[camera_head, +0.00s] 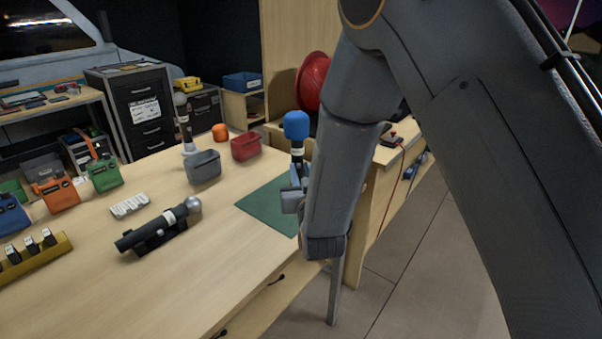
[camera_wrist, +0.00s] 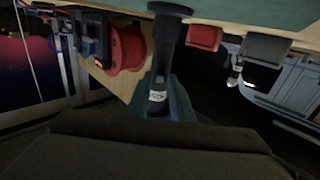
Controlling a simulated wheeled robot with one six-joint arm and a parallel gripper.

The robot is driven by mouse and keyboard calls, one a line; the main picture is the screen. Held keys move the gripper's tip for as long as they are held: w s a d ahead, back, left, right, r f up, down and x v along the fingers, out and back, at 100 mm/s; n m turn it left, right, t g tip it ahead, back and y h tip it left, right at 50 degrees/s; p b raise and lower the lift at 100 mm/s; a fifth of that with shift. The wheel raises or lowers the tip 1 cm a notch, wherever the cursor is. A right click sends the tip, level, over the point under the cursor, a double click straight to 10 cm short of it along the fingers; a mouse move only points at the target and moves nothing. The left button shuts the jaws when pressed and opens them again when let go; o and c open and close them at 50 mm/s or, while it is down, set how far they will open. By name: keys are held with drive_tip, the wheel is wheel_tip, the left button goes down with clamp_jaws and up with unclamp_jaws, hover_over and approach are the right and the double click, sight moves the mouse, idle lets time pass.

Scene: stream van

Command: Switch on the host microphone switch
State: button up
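A microphone with a blue foam top (camera_head: 296,125) stands upright at the right end of the bench. Its dark body, with a small pale label (camera_wrist: 157,97), shows in the wrist view, which is upside down. My gripper (camera_head: 293,198) is low beside this microphone, largely hidden by my arm. I cannot tell whether its fingers touch the microphone or how far they are apart. A second microphone with a grey head (camera_head: 180,100) stands farther back. A black microphone with a silver head (camera_head: 160,229) lies in a cradle. No switch is clear, and the label is unreadable.
A green mat (camera_head: 270,205) lies under my gripper. A grey bin (camera_head: 203,168), a red bin (camera_head: 246,146) and an orange foam piece (camera_head: 220,132) are behind it. A white strip (camera_head: 130,206) lies to the left. The front of the bench is clear.

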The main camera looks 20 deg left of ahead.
drive_tip(key=shift+c, duration=0.2)
clamp_jaws()
drive_tip(key=shift+r, duration=0.45)
drive_tip(key=shift+o, duration=0.2)
unclamp_jaws()
